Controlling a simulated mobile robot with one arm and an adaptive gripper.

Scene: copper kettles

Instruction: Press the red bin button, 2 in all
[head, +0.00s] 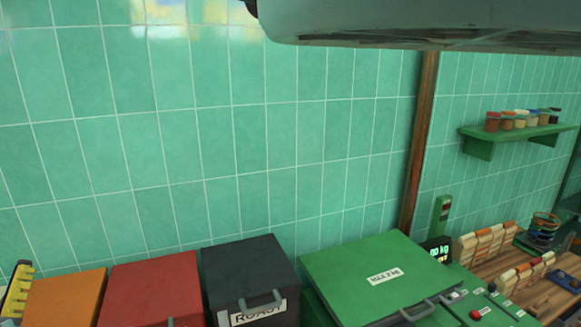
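A red bin (155,287) with a closed lid stands at the lower left, between an orange and a black bin. A small dark piece shows at its front edge, and its front face is cut off by the frame. No button shows on the visible part of it. A small red button (475,315) sits on a green panel at the lower right, right of the green lidded box. Another small reddish spot shows on an upright green post (441,212). My gripper is not in view.
An orange bin (66,297), a labelled black bin (247,269) and a green lidded box (371,270) line the tiled wall. A shelf with several jars (520,133) hangs at the right. A large grey-green body overhangs the top.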

